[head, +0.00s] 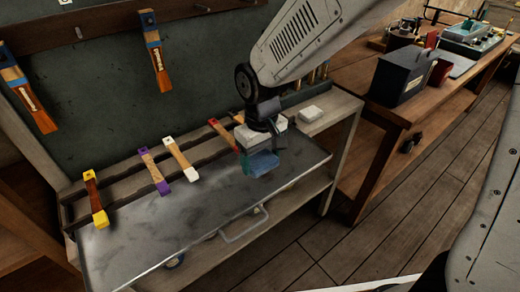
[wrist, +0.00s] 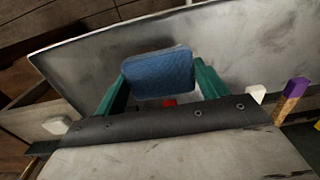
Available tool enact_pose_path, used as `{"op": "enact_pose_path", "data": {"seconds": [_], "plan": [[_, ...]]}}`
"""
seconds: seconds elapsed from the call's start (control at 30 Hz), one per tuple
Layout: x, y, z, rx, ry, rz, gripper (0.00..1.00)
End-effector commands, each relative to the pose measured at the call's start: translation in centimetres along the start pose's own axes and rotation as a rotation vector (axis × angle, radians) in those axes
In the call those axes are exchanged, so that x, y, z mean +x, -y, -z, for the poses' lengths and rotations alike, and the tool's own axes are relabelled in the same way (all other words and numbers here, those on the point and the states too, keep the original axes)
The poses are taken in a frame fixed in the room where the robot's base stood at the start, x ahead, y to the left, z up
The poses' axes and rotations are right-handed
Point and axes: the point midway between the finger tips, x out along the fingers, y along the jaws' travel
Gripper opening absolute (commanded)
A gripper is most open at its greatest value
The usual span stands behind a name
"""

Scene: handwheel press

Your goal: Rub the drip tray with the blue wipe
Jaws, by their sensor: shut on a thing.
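The drip tray (head: 170,235) is a wide grey metal sheet with dark smudges and a handle on its front edge. It also fills the upper part of the wrist view (wrist: 240,50). My gripper (head: 258,150) is over the tray's right end. Its green fingers (wrist: 158,85) are shut on the blue wipe (wrist: 160,73), a small padded block. In the head view the wipe (head: 263,163) hangs below the fingers, close to the tray's surface. I cannot tell whether it touches the tray.
Several colored-handled tools (head: 180,160) lie along a rack behind the tray. A white block (head: 311,114) sits on the shelf right of my gripper. A wooden bench (head: 425,105) with a dark box (head: 400,76) stands at right. The tray's middle and left are clear.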

Motion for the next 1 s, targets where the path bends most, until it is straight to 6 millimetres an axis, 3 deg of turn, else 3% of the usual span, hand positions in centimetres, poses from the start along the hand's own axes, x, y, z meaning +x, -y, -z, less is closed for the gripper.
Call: {"op": "enact_pose_path", "data": {"seconds": [0.3, 1.0], "plan": [[-2.4, -0.1, 0.0, 0.001, -0.001, 0.000, 0.51], [-2.1, -0.2, 0.0, 0.003, 0.000, 0.000, 0.51]]}}
